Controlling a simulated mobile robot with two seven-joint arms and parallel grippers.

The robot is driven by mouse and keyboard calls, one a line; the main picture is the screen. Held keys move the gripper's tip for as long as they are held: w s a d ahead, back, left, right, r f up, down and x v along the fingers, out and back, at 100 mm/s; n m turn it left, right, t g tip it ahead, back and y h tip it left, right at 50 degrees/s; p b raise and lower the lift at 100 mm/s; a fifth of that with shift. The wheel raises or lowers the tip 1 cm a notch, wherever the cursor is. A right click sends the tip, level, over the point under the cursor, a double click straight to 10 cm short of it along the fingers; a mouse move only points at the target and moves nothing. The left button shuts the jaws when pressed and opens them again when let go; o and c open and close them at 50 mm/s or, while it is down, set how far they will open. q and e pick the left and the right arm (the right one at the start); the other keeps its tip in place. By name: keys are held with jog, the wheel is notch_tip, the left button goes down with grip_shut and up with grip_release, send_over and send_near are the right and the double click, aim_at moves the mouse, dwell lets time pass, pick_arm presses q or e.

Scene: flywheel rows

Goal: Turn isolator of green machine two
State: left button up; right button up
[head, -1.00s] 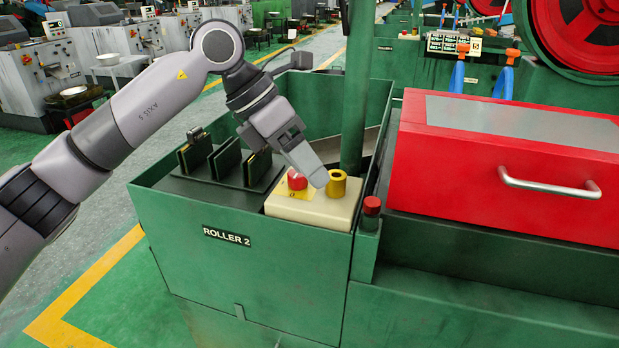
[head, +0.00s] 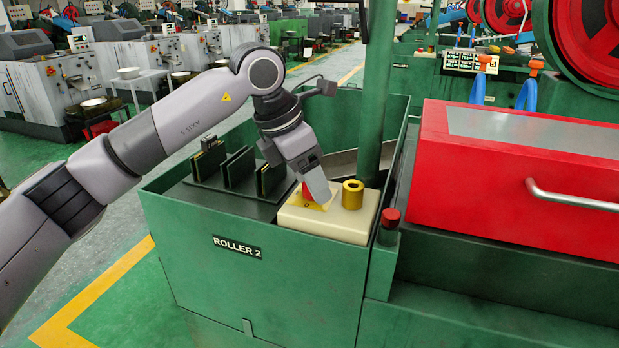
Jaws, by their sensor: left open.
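The green machine labelled ROLLER 2 (head: 237,246) stands in the centre. A cream box (head: 300,221) sits on its corner, with a red knob (head: 307,193) on a yellow plate and a brass ring-shaped part (head: 352,194) to its right. The red knob looks like the isolator. My left gripper (head: 319,192) comes down from above, its fingers at the red knob and covering much of it. It is open; I cannot tell whether it touches the knob. The brass part is clear of the fingers. My right gripper is not in view.
Dark upright plates (head: 238,169) stand in the tray left of the cream box. A green post (head: 375,95) rises behind it. A red-capped stub (head: 390,218) and a red cover with a handle (head: 500,190) are at the right.

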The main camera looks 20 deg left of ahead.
pick_arm(q)
jog(key=c, duration=1)
